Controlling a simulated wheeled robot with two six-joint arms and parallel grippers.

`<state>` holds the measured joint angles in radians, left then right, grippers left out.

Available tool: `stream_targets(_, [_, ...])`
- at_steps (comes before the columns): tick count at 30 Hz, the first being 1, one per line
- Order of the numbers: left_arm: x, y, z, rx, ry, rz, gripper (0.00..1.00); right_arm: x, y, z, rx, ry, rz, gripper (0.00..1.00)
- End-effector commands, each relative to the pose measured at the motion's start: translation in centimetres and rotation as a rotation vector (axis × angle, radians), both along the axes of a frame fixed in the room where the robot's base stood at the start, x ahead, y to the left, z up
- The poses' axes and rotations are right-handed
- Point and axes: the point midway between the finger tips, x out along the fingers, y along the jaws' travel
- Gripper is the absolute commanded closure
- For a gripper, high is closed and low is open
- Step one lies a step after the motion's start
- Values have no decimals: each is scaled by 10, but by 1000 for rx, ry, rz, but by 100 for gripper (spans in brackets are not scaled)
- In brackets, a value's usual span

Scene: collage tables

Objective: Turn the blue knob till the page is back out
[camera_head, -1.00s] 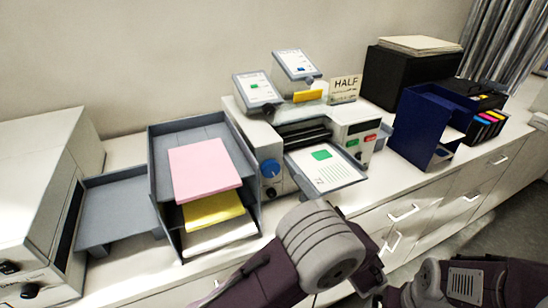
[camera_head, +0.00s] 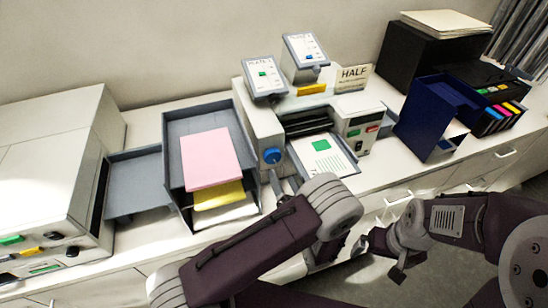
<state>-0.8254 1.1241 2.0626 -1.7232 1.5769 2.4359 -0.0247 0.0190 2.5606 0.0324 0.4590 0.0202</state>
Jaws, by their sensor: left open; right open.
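The blue knob (camera_head: 271,156) is on the left front of the white-and-grey machine (camera_head: 258,125). A white page (camera_head: 325,156) with a green square and green lines lies on the machine's front tray, its far edge near the dark rollers. My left gripper (camera_head: 283,185) is just below and in front of the blue knob, open and partly hidden by my own wrist. I see no contact with the knob. My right gripper (camera_head: 378,257) is open and empty, low in front of the drawers.
A grey tray (camera_head: 172,150) with pink and yellow paper stands left of the machine. A blue holder (camera_head: 425,115) and ink cartridges are at right. A white box (camera_head: 50,170) is at far left.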

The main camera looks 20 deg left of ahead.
Motion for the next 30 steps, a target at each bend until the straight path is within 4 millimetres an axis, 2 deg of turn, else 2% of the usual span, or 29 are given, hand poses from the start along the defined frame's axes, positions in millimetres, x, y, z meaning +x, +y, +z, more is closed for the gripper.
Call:
stream_targets(1, [7,7,5,1,1,7,24,0,0,10,0,0,0,0])
stream_targets(6, [37,28,7,1,1,7,24,0,0,31,0,-1,0,0])
stream_targets(12, [62,43,4,0,0,4,24,0,0,44,0,-1,0,0])
stream_targets(22, [68,46,1,1,0,1,24,0,0,44,0,-1,0,0])
stream_targets(28, [68,46,1,1,0,1,80,0,0,44,0,-1,0,0])
stream_targets(29, [68,46,1,1,0,1,87,0,0,44,0,-1,0,0])
stream_targets(30, [68,46,1,1,0,1,87,0,0,43,0,-1,0,0])
